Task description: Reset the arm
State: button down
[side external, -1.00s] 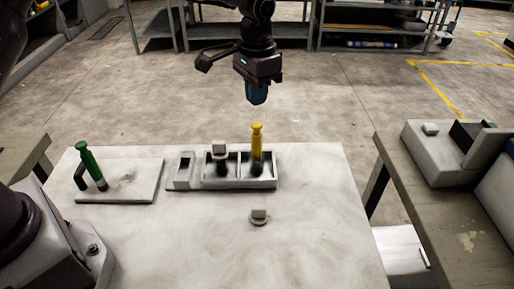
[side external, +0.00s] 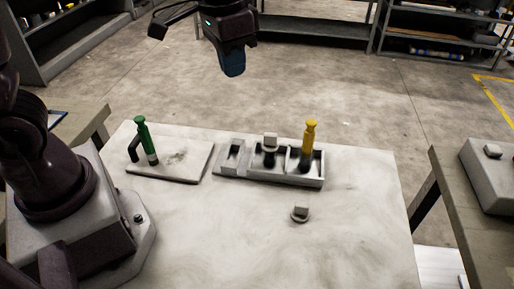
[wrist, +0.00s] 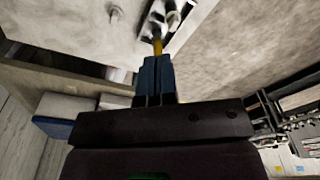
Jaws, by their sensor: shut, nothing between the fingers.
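My gripper (side external: 232,72) hangs in the air, up and behind the table in the side external view, with blue fingers together and empty. In the wrist view the shut fingers (wrist: 155,75) point toward the tray. A grey compartment tray (side external: 228,172) sits on the white table (side external: 240,240). A yellow-topped core liner (side external: 309,140) stands upright in its right compartment, and a dark piece with a pale square cap (side external: 270,142) stands in the middle one. A green-topped liner (side external: 144,138) stands on a flat plate (side external: 190,165) at the left, leaning slightly.
A small round cap with a square knob (side external: 300,212) lies on the table in front of the tray. A side table (side external: 465,225) with a grey box (side external: 490,175) stands at the right. Shelves (side external: 320,32) line the back. The air around my gripper looks clear.

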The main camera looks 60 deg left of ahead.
jog(key=s+a+r+t, duration=0.1)
jog(key=s+r+t, duration=0.1)
jog(key=s, duration=0.4)
jog(key=s+a+r+n+t, duration=0.1)
jog(key=s+a+r+t, duration=0.1)
jog(key=s, duration=0.5)
jog(key=shift+s+a+r, duration=0.2)
jog(key=shift+a+r, duration=0.05)
jog(key=shift+r, duration=0.65)
